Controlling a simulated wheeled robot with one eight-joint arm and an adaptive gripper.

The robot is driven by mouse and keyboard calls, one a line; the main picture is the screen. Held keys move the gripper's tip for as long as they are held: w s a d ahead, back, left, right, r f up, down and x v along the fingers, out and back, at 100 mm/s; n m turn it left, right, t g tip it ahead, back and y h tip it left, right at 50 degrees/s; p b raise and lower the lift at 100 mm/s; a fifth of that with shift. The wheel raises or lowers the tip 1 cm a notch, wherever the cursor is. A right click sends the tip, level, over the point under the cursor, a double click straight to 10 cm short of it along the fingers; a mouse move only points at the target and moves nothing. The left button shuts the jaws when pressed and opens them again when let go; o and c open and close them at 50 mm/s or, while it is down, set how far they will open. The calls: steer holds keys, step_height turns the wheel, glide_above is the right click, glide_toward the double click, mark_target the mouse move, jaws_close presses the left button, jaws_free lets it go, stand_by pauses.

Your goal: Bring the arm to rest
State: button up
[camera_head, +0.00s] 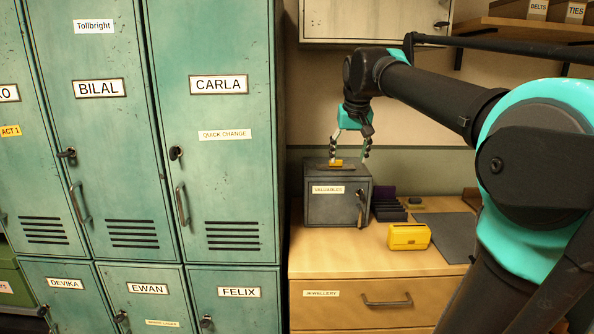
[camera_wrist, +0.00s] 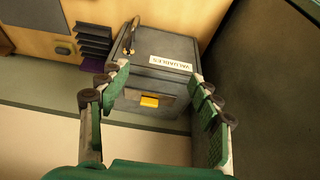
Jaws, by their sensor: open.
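My gripper (camera_head: 350,155) hangs at the end of my bent arm, pointing down over the dark grey box labelled VALUABLES (camera_head: 321,209). Its two fingers are spread, with nothing between them that I can see. In the wrist view my gripper (camera_wrist: 157,78) frames the top of the VALUABLES box (camera_wrist: 135,80). A small yellow piece (camera_wrist: 150,101) sits on the box top between the finger lines; it also shows in the head view (camera_head: 337,163). I cannot tell exactly how high the fingertips are above it.
The box stands on a wooden drawer unit (camera_head: 335,290). A yellow case (camera_head: 409,237), a dark stepped rack (camera_head: 389,210) and a grey mat (camera_head: 447,235) lie to its right. Green lockers (camera_head: 222,65) rise close on the left. A wall cabinet (camera_head: 372,20) and a shelf (camera_head: 525,27) are above.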

steer(key=s+d+f, duration=0.1)
steer(key=s+f, duration=0.3)
steer(key=f, duration=0.5)
steer(key=s+d+f, duration=0.1)
steer(key=s+f, duration=0.3)
steer(key=f, duration=0.5)
steer(key=s+d+f, duration=0.1)
steer(key=s+f, duration=0.3)
steer(key=f, duration=0.5)
steer(key=shift+d, duration=0.2)
steer(key=s+f, duration=1)
steer(key=shift+s+d, duration=0.15)
steer(key=shift+d, duration=0.3)
